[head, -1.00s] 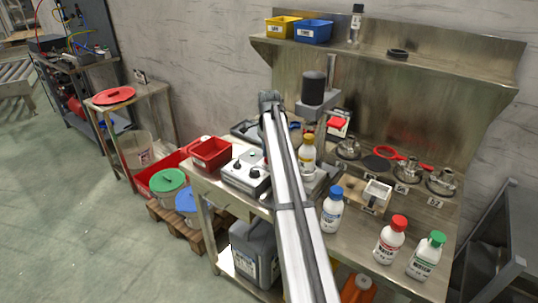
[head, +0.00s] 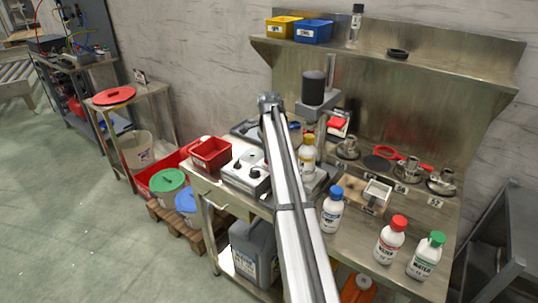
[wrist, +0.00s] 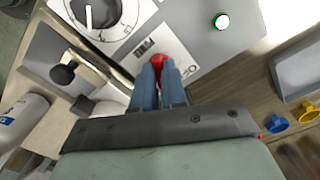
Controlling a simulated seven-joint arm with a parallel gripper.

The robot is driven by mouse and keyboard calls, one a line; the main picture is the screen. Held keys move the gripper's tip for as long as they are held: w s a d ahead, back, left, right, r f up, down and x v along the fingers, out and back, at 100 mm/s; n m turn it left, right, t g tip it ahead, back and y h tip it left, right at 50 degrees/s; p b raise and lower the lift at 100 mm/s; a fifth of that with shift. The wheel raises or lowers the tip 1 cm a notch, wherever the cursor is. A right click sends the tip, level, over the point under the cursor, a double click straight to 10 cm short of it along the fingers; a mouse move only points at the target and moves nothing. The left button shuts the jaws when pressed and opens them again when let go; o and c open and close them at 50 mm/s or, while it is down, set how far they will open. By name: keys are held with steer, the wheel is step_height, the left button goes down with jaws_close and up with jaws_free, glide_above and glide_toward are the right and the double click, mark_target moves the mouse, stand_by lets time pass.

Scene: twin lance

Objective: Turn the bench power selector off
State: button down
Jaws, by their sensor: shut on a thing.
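The selector shows in the wrist view as a red knob (wrist: 157,61) on a white labelled plate (wrist: 172,44), set in a grey panel (wrist: 206,44). My gripper (wrist: 160,66) has its two blue-grey fingers closed on the red knob from both sides. The fingers hide most of the knob, so I cannot tell which way it points. A small green lamp (wrist: 222,21) glows on the same panel. In the head view my arm stands in front of this part of the bench, and the gripper and the red knob are hidden.
A black dial (wrist: 97,13) with a white pointer sits left of the selector. A yellow-capped bottle (head: 307,155) is close right of my arm. A blue-capped bottle (head: 332,212) stands nearer the front.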

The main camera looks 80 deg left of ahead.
steer(key=shift+n, duration=0.4)
steer(key=n, duration=0.4)
steer(key=shift+n, duration=0.4)
steer(key=n, duration=0.6)
steer(key=shift+n, duration=0.3)
steer(key=c, duration=1.2)
jaws_free()
steer(key=shift+w, duration=0.1)
step_height(320, 180, up, 14)
steer(key=shift+f, duration=0.1)
steer(key=shift+d, duration=0.1)
